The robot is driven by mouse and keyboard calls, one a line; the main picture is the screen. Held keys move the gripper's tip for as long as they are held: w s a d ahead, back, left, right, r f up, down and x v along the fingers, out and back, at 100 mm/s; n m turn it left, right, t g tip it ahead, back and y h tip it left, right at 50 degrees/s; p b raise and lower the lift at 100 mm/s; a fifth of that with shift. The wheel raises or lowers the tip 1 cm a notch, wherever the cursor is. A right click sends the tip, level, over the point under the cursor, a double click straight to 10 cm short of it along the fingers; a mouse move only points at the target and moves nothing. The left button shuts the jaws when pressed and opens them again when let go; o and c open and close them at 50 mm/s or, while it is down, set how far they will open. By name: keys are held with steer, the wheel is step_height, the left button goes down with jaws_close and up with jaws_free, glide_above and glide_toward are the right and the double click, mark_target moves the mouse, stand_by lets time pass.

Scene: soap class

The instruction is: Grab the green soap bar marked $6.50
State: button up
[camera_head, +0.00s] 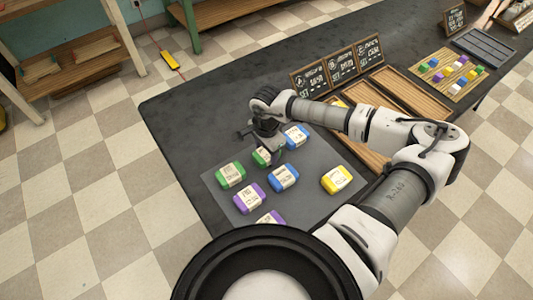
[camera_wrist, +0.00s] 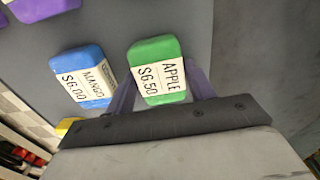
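The green soap bar with a white label reading APPLE $6.50 (camera_wrist: 157,48) lies between the two fingers of my gripper (camera_wrist: 160,76) in the wrist view. The fingers are apart, one on each side of the bar; I cannot tell whether they touch it. In the head view my gripper (camera_head: 267,150) points down over the mat, and this green bar (camera_head: 261,157) is partly hidden beside it. Another green bar (camera_head: 230,175) lies to its left, its label too small to read.
A blue bar marked MANGO $6.00 (camera_wrist: 83,78) lies close to the left in the wrist view. Blue (camera_head: 284,177), purple (camera_head: 249,198) and yellow (camera_head: 336,179) bars share the grey mat (camera_head: 304,205). Signs (camera_head: 343,65) and wooden trays (camera_head: 411,92) stand behind.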

steer(key=c, duration=0.6)
steer(key=shift+r, duration=0.1)
